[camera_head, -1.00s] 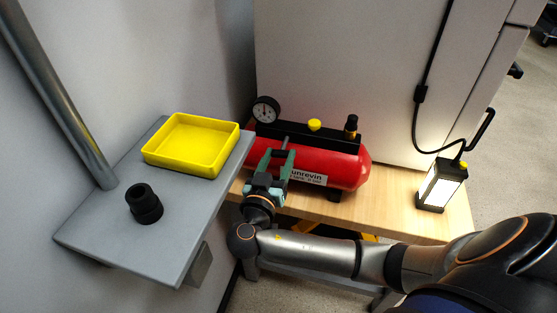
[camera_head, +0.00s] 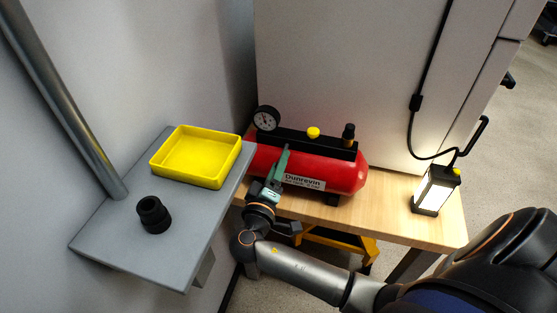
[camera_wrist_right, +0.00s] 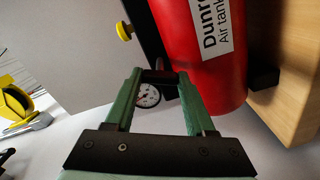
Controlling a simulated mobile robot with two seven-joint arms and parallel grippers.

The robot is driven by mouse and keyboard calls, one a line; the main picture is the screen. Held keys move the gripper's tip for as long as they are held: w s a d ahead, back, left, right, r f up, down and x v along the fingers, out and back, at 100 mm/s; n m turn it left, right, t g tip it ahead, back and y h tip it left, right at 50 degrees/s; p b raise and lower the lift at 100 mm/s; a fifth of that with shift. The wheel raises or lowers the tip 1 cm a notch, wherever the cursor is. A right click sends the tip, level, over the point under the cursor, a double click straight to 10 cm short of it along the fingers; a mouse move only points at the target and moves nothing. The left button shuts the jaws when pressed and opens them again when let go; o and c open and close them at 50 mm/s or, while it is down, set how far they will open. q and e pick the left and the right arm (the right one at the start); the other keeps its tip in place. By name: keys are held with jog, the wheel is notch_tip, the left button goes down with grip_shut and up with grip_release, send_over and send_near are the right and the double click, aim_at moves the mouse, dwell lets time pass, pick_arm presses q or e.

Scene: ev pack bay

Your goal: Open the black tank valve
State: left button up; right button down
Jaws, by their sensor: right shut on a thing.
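The red air tank (camera_head: 335,176) with a black top bar lies on the wooden bench; it also shows in the right wrist view (camera_wrist_right: 215,75). My right gripper (camera_head: 281,160) is at the tank's left front, seen nearly edge-on. In the right wrist view its two green fingers (camera_wrist_right: 160,85) are closed on a dark piece between their tips, which I take as the black valve handle (camera_wrist_right: 158,77). The fingers hide most of the valve in the head view. The pressure gauge (camera_head: 266,118) also shows between the fingers (camera_wrist_right: 147,95). My left gripper is out of view.
A grey shelf (camera_head: 110,240) at the left carries a yellow tray (camera_head: 195,157) and a black cylindrical part (camera_head: 153,214). A lit lamp (camera_head: 436,189) with a cable stands at the right of the wooden bench (camera_head: 385,212). A yellow knob (camera_head: 313,132) tops the tank.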

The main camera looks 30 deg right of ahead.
pick_arm(q)
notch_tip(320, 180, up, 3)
jog(key=p, duration=0.2)
jog(key=shift+p, duration=0.3)
pick_arm(e)
jog(key=n, duration=0.5)
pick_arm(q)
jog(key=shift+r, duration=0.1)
pick_arm(e)
jog(key=shift+n, duration=0.3)
jog(key=shift+c, duration=1.2)
grip_release()
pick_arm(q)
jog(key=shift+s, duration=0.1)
